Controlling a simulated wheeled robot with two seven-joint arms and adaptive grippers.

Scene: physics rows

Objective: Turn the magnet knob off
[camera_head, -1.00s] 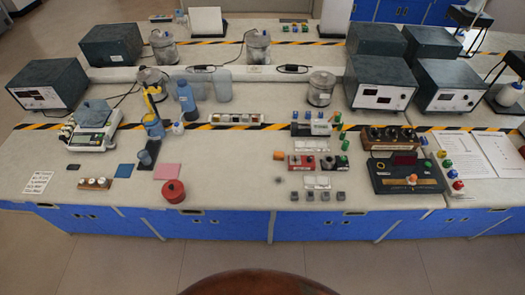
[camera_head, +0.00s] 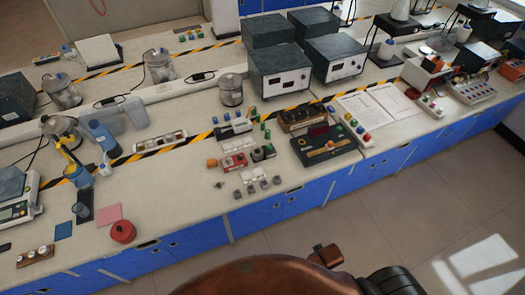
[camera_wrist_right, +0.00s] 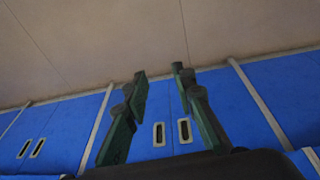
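No knob is readable as the magnet knob at this size. Candidates in the head view are the dark boxes with white panels and small knobs: one instrument (camera_head: 278,79) and another to its right (camera_head: 338,60). A dark box with a row of round knobs (camera_head: 303,116) and a black panel with a red display and an orange lever (camera_head: 323,144) stand in front of them. My right gripper (camera_wrist_right: 158,72) shows in the right wrist view, open and empty, its fingers apart before the blue cabinet doors, touching no knob. My left gripper is not in view.
The long pale bench (camera_head: 180,205) has blue cabinets (camera_head: 280,210) below. A red round container (camera_head: 122,231), blue bottle (camera_head: 103,137) and scale (camera_head: 16,205) stand at left. A red-and-white device (camera_head: 425,72) stands at right. The floor in front is clear.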

